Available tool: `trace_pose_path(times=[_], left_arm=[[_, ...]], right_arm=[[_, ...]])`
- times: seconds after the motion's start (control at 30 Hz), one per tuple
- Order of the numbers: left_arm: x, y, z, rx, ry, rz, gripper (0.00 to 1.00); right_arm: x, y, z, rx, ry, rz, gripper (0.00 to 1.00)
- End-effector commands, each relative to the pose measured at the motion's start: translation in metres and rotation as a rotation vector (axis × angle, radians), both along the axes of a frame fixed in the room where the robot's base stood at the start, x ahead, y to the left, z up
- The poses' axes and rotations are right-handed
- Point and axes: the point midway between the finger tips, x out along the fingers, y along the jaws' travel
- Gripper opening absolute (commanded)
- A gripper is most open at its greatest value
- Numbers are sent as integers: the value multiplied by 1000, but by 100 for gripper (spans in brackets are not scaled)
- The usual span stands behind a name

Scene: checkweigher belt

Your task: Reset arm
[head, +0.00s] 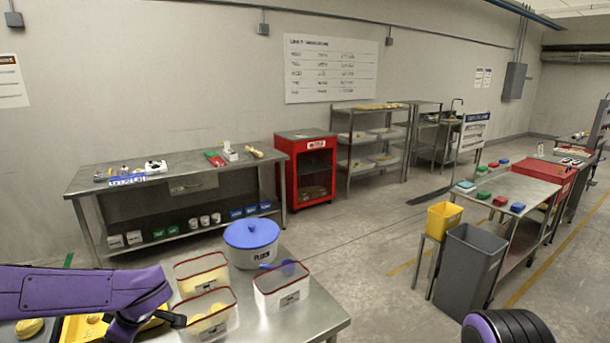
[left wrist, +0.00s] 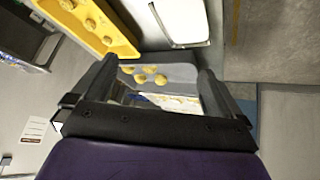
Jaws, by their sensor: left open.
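My left arm (head: 85,292), purple, comes in from the left in the head view, low over the near-left end of the steel table. My left gripper (head: 176,320) is at its end, just left of the white tubs; the head view hides most of its jaws. In the left wrist view the left gripper (left wrist: 155,78) has its two dark fingers spread wide apart. Nothing is held between them. Beyond them a grey tray (left wrist: 178,72) with several yellow pieces shows. My right gripper is in neither view.
White tubs (head: 282,293) and a blue-lidded bucket (head: 250,254) stand close right of the gripper. A yellow tray (head: 75,330) with round pieces lies under my arm; it also shows in the left wrist view (left wrist: 88,30). A grey bin (head: 468,268) stands right. Floor between is clear.

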Motion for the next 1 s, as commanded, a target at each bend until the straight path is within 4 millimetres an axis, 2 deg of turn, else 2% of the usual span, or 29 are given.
trace_pose_path(times=[0.03, 0.07, 0.13, 0.2, 0.23, 0.3, 0.37, 0.4, 0.5, 0.6, 0.7, 0.8, 1.0], left_arm=[[-5, 0, -44, 99, -58, -31, 100], [-6, -2, -65, 145, -107, -62, 100], [-19, -14, -125, 201, -196, -181, 100], [-42, -33, -181, 182, -231, -327, 100], [-55, -42, -203, 161, -228, -384, 100], [-92, -60, -252, 98, -185, -511, 100], [-129, -73, -290, 42, -118, -617, 100], [-156, -80, -312, 8, -59, -686, 100], [-220, -87, -355, -45, 105, -845, 100], [-266, -83, -382, -59, 230, -909, 100], [-287, -82, -397, -69, 289, -933, 100], [-294, -82, -398, -76, 302, -931, 100], [-292, -82, -397, -75, 299, -930, 100]], right_arm=[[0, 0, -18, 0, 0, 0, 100], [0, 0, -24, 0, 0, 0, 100], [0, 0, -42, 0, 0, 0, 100], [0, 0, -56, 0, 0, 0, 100], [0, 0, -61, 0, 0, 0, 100], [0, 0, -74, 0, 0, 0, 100], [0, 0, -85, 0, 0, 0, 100], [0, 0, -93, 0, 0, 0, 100], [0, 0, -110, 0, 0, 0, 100], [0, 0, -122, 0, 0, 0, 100], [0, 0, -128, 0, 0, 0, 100], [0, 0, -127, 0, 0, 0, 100], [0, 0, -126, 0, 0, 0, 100]])
